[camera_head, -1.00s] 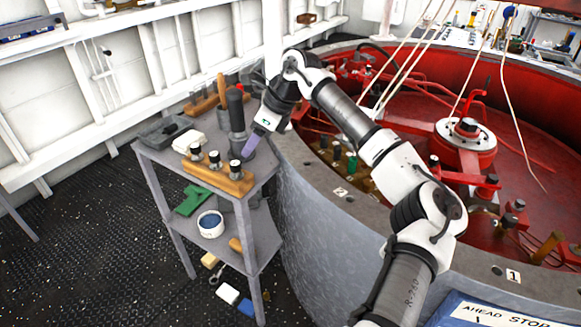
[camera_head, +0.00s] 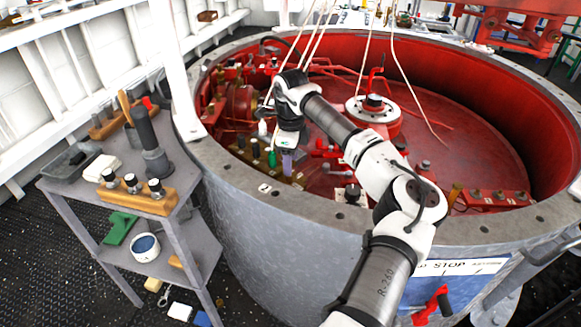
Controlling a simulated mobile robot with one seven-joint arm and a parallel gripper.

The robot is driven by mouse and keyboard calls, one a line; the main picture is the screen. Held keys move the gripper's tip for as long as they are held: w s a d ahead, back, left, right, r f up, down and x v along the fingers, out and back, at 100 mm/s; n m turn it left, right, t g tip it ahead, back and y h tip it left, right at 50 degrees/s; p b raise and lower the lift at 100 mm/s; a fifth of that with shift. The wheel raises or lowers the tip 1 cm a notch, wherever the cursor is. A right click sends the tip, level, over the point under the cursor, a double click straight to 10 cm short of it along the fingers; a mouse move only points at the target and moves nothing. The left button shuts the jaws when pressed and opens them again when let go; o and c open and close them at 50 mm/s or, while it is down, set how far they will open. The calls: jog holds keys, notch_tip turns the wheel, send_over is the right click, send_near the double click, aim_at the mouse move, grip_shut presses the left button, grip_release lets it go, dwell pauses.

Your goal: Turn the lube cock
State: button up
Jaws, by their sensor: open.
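A row of small upright handles stands on a brownish block (camera_head: 245,156) just inside the near left rim of the red pit. One handle has a green top (camera_head: 272,159), another has a white top (camera_head: 262,129), and others are dark. I cannot tell which of these, if any, is the lube cock. My gripper (camera_head: 288,168) points down over the right end of this row, right of the green handle. Its purple fingers are open, with nothing visible between them. Whether they touch a handle is unclear, and the arm hides part of the area behind.
The pit's thick grey rim (camera_head: 225,172) surrounds the row. A grey cart (camera_head: 190,195) at left holds a dark upright cylinder (camera_head: 148,140) and a wooden block with several knobs (camera_head: 135,195). Ropes hang above the pit. A red lever (camera_head: 437,305) is at the front.

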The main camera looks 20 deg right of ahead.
jog(key=shift+f, duration=2)
jog(key=shift+c, duration=0.4)
jog(key=c, duration=0.9)
